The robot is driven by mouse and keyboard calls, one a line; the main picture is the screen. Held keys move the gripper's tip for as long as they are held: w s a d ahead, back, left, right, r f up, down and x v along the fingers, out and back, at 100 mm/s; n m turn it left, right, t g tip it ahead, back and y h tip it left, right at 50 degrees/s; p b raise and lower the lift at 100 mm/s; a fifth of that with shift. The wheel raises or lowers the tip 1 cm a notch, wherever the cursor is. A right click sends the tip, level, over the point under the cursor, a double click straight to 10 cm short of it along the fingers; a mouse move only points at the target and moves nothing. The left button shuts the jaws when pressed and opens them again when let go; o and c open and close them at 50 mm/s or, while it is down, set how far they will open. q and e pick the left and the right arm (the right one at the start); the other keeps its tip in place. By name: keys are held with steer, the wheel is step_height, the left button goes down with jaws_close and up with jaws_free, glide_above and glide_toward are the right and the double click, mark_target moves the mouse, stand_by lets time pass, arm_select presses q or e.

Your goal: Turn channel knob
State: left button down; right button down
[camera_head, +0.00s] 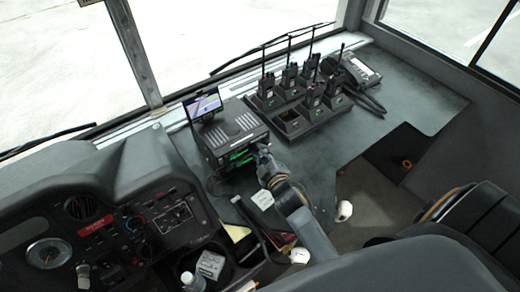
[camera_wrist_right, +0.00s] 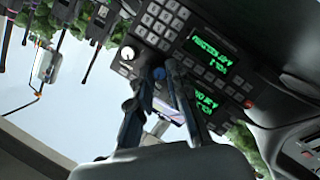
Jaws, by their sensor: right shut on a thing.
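The radio console (camera_head: 232,127) is a dark stacked unit on the dash with green lit displays on its front. Its keypad and green displays (camera_wrist_right: 216,52) show large in the right wrist view. My right gripper (camera_head: 263,150) is at the console's front face, at its right side. In the wrist view its two fingers (camera_wrist_right: 157,76) close around a small blue-looking knob (camera_wrist_right: 158,73), taken as the channel knob, which is mostly hidden between them. A white-faced knob (camera_wrist_right: 127,53) sits just left of the fingertips. My left gripper is in neither view.
The driver's dash (camera_head: 120,235) is at lower left, and a seat (camera_head: 480,215) at right.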

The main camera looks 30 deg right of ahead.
steer(key=shift+d+r+m+g+y+p, duration=0.15)
steer(key=shift+m+g+y+p, duration=0.25)
steer(key=shift+m+p, duration=0.75)
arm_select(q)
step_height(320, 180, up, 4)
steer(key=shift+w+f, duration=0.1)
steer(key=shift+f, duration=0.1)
arm_select(e)
steer(key=c, duration=1.3)
jaws_free()
steer(key=v, duration=1.2)
